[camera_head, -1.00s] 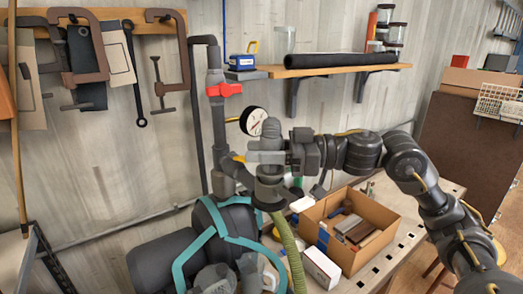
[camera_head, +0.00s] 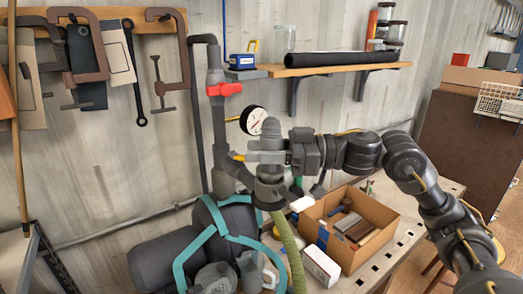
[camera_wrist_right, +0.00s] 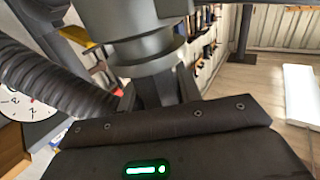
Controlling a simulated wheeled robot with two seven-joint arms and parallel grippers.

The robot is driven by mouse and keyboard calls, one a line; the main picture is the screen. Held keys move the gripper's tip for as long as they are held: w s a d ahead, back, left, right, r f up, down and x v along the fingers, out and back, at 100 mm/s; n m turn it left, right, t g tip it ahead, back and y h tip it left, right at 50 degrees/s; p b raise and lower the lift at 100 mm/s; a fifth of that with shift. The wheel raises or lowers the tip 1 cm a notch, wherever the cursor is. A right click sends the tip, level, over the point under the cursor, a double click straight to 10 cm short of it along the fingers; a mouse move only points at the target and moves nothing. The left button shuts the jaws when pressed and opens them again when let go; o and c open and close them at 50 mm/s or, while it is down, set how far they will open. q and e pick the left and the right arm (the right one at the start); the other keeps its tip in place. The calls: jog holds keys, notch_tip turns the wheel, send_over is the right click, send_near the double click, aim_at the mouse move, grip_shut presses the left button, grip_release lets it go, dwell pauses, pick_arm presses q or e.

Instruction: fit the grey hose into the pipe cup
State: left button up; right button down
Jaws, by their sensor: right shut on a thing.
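My right gripper (camera_head: 266,157) is shut on a dark grey cylindrical end piece that I take for the end of the grey hose. The grip sits just right of the wall pipe and in front of the gauge. A ribbed greenish-grey hose (camera_head: 288,245) hangs from a fitting (camera_head: 269,192) directly below the grip. In the right wrist view, the fingers (camera_wrist_right: 155,88) meet a stepped grey cylinder (camera_wrist_right: 148,45), and a dark ribbed hose (camera_wrist_right: 50,78) runs at the left. I cannot clearly make out the pipe cup or whether the hose touches it. My left gripper is not seen.
The pressure gauge (camera_head: 253,121) is close behind the grip. A cardboard box (camera_head: 375,239) of items stands on the bench below my right arm. A shelf (camera_head: 340,69) with goods is above.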

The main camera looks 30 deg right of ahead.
jog(key=shift+f, duration=0.55)
jog(key=c, duration=0.9)
grip_release()
jog(key=shift+s+d+f+b, duration=0.2)
jog(key=shift+d+b, duration=0.3)
jog(key=shift+b, duration=0.2)
jog(key=b+v, duration=0.6)
jog(key=v, duration=0.3)
jog(key=shift+s+d+r, duration=0.1)
jog(key=shift+s+d, duration=0.2)
jog(key=shift+d, duration=0.05)
